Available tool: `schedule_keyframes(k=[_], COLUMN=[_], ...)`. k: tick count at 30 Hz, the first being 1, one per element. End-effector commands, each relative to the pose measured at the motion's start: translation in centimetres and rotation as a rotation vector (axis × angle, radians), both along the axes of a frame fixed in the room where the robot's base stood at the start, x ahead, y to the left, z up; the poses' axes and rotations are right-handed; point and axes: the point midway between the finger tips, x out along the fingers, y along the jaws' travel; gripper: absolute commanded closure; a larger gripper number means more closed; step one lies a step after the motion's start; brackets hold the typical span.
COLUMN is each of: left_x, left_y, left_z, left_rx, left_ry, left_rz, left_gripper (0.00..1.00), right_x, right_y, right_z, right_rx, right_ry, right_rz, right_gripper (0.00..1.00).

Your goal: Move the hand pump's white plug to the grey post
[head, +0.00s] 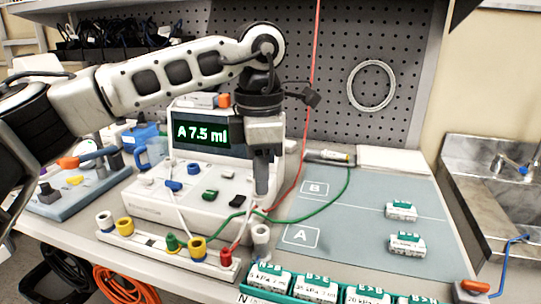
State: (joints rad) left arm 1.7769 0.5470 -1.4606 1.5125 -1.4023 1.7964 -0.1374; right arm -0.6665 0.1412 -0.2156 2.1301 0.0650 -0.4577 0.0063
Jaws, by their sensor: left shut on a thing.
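My left gripper (262,188) points straight down in front of the right side of the pump unit (150,203). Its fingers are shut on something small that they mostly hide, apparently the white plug. A pale grey post (261,236) stands just below the fingertips, at the right end of the row of coloured posts. A gap seems to show between fingertips and post. My right gripper is not in view.
The display (203,134) reads "A 7.5 ml". A green lead (322,207) and a red lead (301,172) run close to the gripper. A grey mat (360,225) with labelled blocks lies right. A sink (490,160) is far right.

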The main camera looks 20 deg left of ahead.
Motion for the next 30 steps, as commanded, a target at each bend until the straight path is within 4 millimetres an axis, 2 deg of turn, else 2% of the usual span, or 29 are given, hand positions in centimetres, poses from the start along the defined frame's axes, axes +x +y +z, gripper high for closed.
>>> schedule_keyframes(k=[8,17,19,30], left_x=[0.0,0.0,0.0,0.1], left_y=[0.0,0.0,0.0,-0.2], left_z=[-1.6,-5.4,-4.8,-5.0], left_rx=[0.0,0.0,-0.001,0.002], left_ry=[0.0,-0.001,-0.003,0.0], left_rz=[-0.002,-0.002,-0.002,-0.002], left_gripper=[1.0,1.0,1.0,1.0], right_x=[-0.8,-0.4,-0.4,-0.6], right_y=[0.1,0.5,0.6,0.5], right_z=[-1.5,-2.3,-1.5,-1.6], right_rx=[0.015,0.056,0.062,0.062], right_ry=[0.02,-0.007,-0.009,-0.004], right_rz=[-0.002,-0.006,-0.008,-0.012], right_gripper=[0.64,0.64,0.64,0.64])
